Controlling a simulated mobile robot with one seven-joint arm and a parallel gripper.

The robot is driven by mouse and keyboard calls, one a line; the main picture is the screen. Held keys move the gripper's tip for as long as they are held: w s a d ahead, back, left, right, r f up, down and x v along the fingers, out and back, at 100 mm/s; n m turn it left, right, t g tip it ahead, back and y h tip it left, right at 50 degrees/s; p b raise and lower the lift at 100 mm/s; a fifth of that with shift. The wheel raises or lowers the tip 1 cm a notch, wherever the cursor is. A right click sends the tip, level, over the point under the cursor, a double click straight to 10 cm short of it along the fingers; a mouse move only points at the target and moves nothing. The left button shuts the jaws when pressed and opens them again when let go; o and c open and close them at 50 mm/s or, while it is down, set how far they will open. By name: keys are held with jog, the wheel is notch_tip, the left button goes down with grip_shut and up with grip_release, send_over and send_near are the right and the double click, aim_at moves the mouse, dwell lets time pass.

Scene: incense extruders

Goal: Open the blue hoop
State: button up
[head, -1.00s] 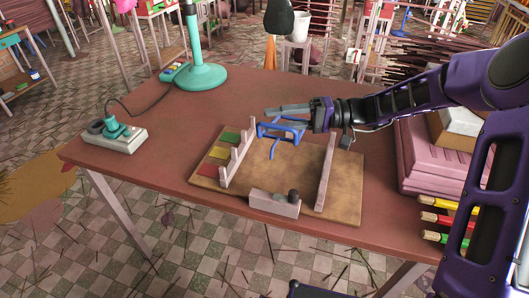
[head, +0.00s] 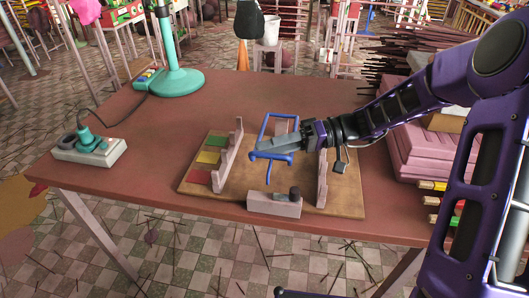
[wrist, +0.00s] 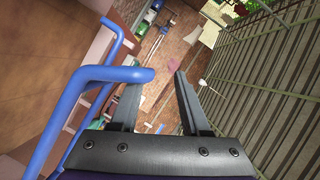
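The blue hoop (head: 265,128) is a bent tube frame over the wooden board (head: 240,200), between two notched pale uprights. Its near bar and a short tail hang toward the board's front. My gripper (head: 259,146) reaches in from the right, its fingers across the hoop in the head view. In the wrist view, the two dark fingers (wrist: 152,88) are spread with nothing gripped between them. The hoop (wrist: 72,105) lies left of them there, and one rounded bar end overlaps the left finger. I cannot tell whether they touch.
The left upright (head: 229,160) and right upright (head: 322,178) flank the hoop. A pale block with a dark knob (head: 274,204) sits at the board's front. A power strip (head: 90,151) and teal stand (head: 180,82) are at left; pink stacks (head: 425,150) at right.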

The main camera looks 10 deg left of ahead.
jog(key=shift+d, duration=0.1)
dwell(0.3)
jog(key=p+v, duration=0.2)
jog(key=v, duration=1.1)
jog(key=shift+d+r, duration=0.15)
jog(key=shift+d, duration=0.15)
dwell(0.6)
dwell(0.5)
